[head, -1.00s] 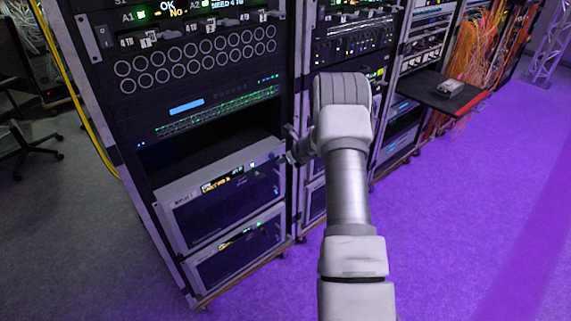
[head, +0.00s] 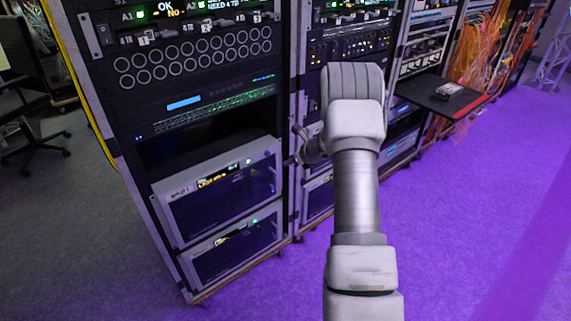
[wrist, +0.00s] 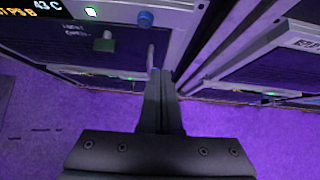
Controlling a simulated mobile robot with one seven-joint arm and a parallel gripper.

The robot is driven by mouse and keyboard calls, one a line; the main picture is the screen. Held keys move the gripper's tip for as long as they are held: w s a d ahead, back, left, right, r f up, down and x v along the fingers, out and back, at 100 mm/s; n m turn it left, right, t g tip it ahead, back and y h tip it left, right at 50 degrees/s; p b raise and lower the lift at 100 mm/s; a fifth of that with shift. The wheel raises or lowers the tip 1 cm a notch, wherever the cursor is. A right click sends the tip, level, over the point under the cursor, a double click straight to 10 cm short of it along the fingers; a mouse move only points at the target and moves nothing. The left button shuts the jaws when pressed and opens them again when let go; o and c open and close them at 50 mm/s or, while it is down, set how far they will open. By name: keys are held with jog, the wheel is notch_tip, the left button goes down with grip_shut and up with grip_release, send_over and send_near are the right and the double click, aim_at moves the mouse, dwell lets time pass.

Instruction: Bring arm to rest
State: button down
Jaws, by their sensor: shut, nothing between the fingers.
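My arm (head: 357,195) reaches up the middle of the head view, in front of the equipment racks. My gripper (head: 294,160) shows small and partly hidden at the arm's left side, close to the front of the near rack. In the wrist view my gripper (wrist: 161,80) is shut, its fingers together and empty, pointing toward the gap beside a rack unit. I cannot tell whether the fingers touch anything.
The near rack (head: 195,110) stands left, with two boxed units (head: 215,190) low down. A pull-out shelf (head: 425,93) with a small device (head: 449,90) sticks out at the right. Orange cables (head: 482,55) hang beyond it. The purple-lit floor (head: 470,220) at right is clear.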

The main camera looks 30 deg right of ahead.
jog(key=s+a+r+m+t+h, duration=0.1)
jog(key=s+a+r+m+h, duration=0.3)
jog(key=r+m, duration=0.75)
jog(key=s+d+r+m+h, duration=0.15)
jog(key=s+r+m, duration=0.45)
jog(key=r, duration=1)
jog(key=s+a+m+g+y, duration=0.1)
jog(key=s+a+m, duration=0.6)
jog(key=s, duration=0.3)
jog(key=s+a+r+m+g+y, duration=0.1)
jog(key=s+a+m+g, duration=0.1)
jog(key=s+a+m, duration=0.65)
jog(key=s+a+m+g+y, duration=0.15)
jog(key=s+a+m, duration=0.4)
jog(key=s, duration=0.55)
notch_tip(320, 180, up, 16)
jog(key=p, duration=1.6)
jog(key=shift+w+d+p, duration=0.15)
jog(key=shift+d+p, duration=0.2)
jog(key=shift+d, duration=0.05)
